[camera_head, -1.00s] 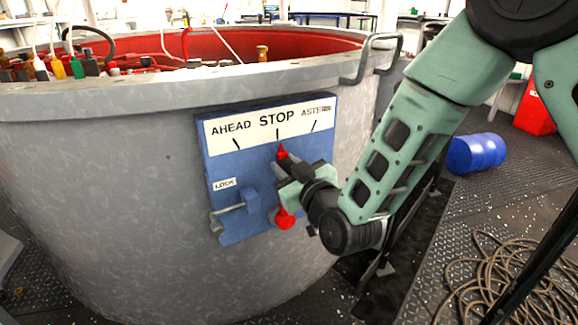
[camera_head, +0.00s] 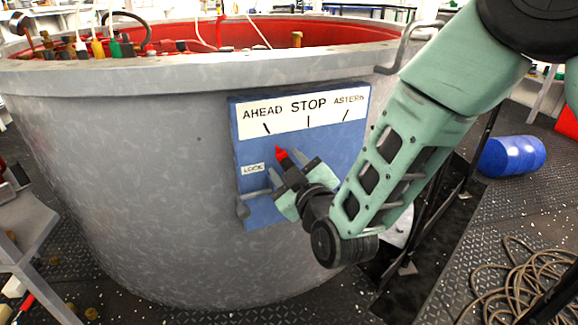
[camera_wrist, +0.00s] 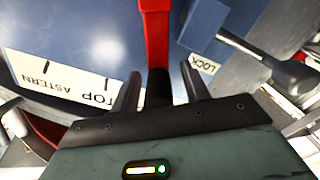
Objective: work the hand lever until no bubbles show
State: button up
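A blue panel (camera_head: 345,142) marked AHEAD, STOP and ASTERN is fixed to the side of a round grey tub. Its red lever (camera_head: 282,154) has its pointed tip tilted left, toward the AHEAD mark. The lever's lower end is hidden behind my gripper. My gripper (camera_head: 291,168) is at the lever with its fingers apart. In the wrist view, a red bar of the lever (camera_wrist: 155,35) and a dark post lie between the fingertips (camera_wrist: 160,70), with narrow gaps on both sides. No bubbles or sight glass can be made out.
A LOCK label (camera_head: 252,168) and a grey latch (camera_head: 243,207) are at the panel's lower left, close to my gripper. The grey tub (camera_head: 150,180) has a red inside. A blue drum (camera_head: 511,156) and coiled rope (camera_head: 520,290) lie on the deck at right.

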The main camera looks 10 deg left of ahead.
jog(key=p+v, duration=1)
jog(key=v, duration=0.7)
jog(key=shift+p, duration=0.3)
jog(key=shift+s+d+r, duration=0.1)
